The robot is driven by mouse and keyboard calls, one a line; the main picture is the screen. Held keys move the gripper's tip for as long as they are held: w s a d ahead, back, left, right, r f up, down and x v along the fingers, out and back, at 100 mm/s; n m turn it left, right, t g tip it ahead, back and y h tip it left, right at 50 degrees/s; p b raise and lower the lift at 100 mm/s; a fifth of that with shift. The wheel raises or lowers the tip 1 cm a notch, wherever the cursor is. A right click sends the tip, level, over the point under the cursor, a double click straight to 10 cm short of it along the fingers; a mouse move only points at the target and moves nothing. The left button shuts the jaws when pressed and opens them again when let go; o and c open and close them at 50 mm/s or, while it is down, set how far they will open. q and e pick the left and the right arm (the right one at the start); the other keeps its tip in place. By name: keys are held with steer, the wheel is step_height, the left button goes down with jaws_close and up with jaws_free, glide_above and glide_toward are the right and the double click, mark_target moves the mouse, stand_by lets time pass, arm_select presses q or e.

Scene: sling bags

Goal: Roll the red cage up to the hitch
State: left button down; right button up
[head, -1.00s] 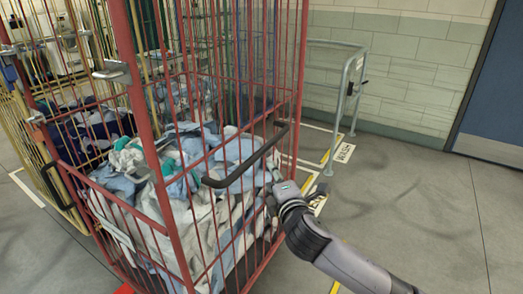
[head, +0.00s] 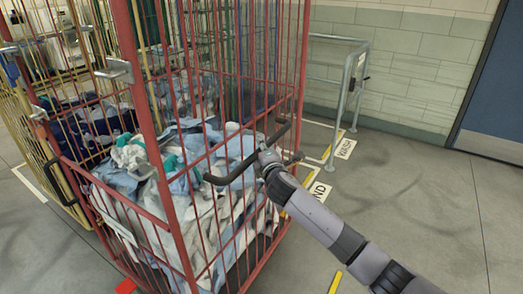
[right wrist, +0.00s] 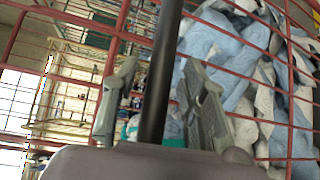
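The red cage (head: 170,218) is a tall wire roll cage, filled with white, blue and teal laundry, at the left and middle of the head view. A black push handle (head: 236,170) sticks out from its near right side. My right gripper (head: 264,156) is at this handle. In the right wrist view the black handle bar (right wrist: 161,75) passes between the two grey fingers of the gripper (right wrist: 160,105), with a gap showing on each side. My left gripper is not in view. I cannot make out a hitch.
A yellow cage (head: 28,130) stands close on the left, and more cages stand behind. A grey metal rail (head: 342,90) stands by the tiled wall. The grey floor at the right is clear, up to a blue door (head: 497,85).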

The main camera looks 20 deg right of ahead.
steer(key=shift+w, duration=0.25)
steer(key=shift+c, duration=0.2)
jaws_close()
stand_by(0.6)
